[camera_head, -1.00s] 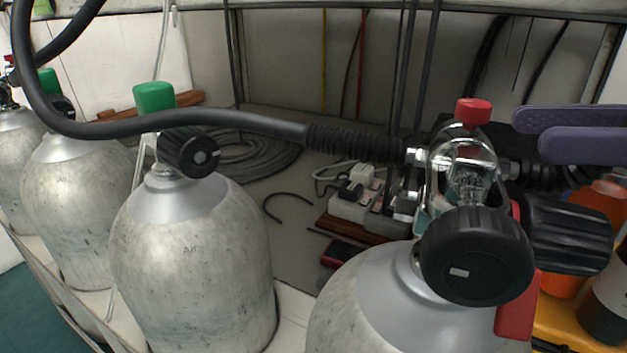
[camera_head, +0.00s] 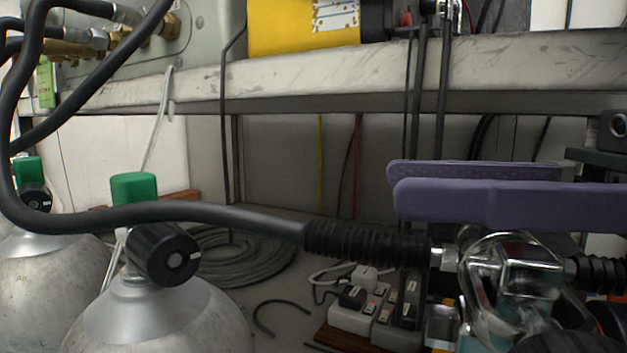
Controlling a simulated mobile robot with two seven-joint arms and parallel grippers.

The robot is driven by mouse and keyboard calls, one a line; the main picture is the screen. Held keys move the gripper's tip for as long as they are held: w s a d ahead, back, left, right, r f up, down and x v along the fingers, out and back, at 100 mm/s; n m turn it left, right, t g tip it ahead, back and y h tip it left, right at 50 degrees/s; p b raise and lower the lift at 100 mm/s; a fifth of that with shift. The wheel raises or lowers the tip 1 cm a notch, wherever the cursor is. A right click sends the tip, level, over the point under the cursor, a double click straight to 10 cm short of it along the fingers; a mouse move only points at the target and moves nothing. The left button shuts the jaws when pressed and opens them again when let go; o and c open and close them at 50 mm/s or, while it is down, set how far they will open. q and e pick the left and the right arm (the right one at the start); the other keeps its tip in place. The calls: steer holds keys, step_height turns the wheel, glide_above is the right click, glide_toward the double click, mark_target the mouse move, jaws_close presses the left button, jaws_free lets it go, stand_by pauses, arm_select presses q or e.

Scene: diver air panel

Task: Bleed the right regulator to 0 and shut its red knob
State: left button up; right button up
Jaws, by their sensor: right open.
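The right regulator (camera_head: 512,268), a chrome body with a black ribbed hose (camera_head: 365,243) on its left side, is at the lower right, partly cut off by the picture's edge. My right gripper (camera_head: 397,184) reaches in from the right with two purple fingers just above the regulator. The fingers are open, one nearer and one farther. The red knob is not visible; its place on top of the regulator is covered by the near finger. I cannot tell whether it lies between the fingers. My left gripper is not in view.
Grey cylinders with black knobs and green caps (camera_head: 134,187) stand at the left. A pale shelf (camera_head: 330,82) with a yellow device (camera_head: 300,25) runs above. A power strip (camera_head: 372,310) and coiled hose (camera_head: 240,262) lie behind the cylinders.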

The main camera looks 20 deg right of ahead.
jaws_close()
stand_by(0.4)
